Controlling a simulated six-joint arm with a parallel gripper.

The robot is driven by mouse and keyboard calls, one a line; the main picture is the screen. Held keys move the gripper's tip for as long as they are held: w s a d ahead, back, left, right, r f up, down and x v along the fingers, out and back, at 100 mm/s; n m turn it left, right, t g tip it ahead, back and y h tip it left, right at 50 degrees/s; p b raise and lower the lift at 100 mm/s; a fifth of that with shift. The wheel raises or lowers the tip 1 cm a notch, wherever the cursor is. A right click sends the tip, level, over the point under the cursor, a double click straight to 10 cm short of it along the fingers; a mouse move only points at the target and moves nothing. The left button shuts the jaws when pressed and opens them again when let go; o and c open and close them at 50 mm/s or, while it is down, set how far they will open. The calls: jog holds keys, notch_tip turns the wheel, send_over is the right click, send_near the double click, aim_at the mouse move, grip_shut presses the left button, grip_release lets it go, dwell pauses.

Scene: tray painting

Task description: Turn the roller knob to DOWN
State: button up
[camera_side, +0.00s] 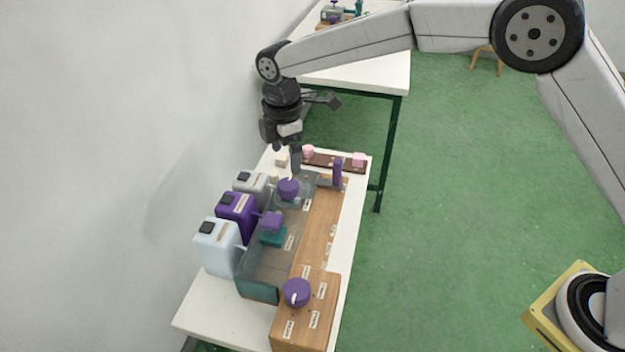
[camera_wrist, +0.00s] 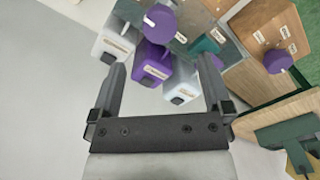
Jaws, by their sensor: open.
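Several purple knobs stand along the bench, and I cannot tell from their blurred labels which is the roller knob. One round purple knob (camera_side: 288,188) sits at the far end of the clear-walled tray, just below my gripper (camera_side: 292,168). Another purple knob (camera_side: 297,292) with a white mark sits on the near wooden box (camera_side: 318,322), among small labels; it also shows in the wrist view (camera_wrist: 277,62). In the wrist view, my gripper (camera_wrist: 161,62) is open with nothing between its fingers. A purple knob also shows beyond the fingertips (camera_wrist: 160,22).
Pale, purple and grey containers (camera_side: 216,247) line the wall side of the white bench (camera_side: 215,312). A purple block on a teal base (camera_side: 273,237) stands mid-tray. A purple upright piece (camera_side: 337,173) and pink pieces on a brown strip (camera_side: 325,162) are at the far end. Another table stands behind.

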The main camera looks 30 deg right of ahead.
aim_at(288, 183)
jog(key=shift+f, duration=0.1)
jog(key=shift+f, duration=3.8)
jog(key=c, duration=1.3)
